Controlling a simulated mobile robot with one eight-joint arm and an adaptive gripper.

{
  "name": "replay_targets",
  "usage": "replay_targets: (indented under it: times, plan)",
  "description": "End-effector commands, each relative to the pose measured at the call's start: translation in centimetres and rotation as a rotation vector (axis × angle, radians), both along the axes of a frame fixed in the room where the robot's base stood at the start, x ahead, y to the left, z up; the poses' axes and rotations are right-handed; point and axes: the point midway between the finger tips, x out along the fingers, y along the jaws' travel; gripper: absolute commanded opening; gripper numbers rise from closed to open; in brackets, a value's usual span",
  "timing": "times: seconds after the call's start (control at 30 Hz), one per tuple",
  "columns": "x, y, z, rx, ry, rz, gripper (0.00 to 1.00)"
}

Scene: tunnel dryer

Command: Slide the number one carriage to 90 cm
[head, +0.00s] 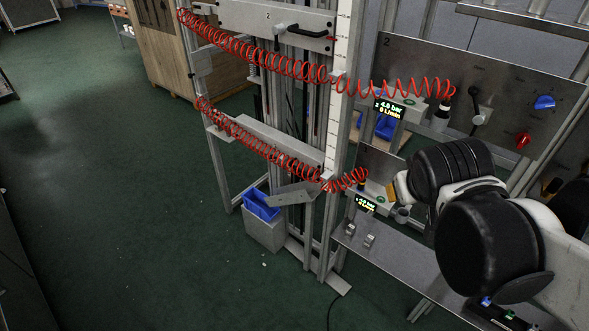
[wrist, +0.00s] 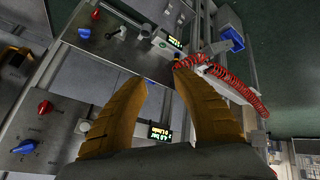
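In the head view, a carriage marked 2 (head: 268,20) with a black handle sits high on the vertical rails. A lower grey carriage (head: 265,140) sits below it on the same rails.
Red coiled hoses (head: 262,140) run from the carriages to the valve panels. The upper panel (head: 425,60) carries a blue knob (head: 545,102) and a red knob (head: 522,140). A blue bin (head: 262,205) stands low at the rails. The green floor at left is clear.

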Motion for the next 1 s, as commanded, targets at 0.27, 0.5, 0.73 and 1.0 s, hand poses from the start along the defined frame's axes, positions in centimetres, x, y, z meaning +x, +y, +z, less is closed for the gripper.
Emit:
replay_targets:
  times: [0.27,0.5,0.73,1.0]
  plan:
    - [12.9,4.6,-3.8,-0.308,-0.082,0.174,0.34]
    - [21.6,11.4,-10.2,-0.567,-0.181,0.319,0.34]
    - [26.1,19.5,-18.7,-0.806,-0.297,0.449,0.34]
    - [26.3,25.6,-26.3,-0.991,-0.401,0.543,0.34]
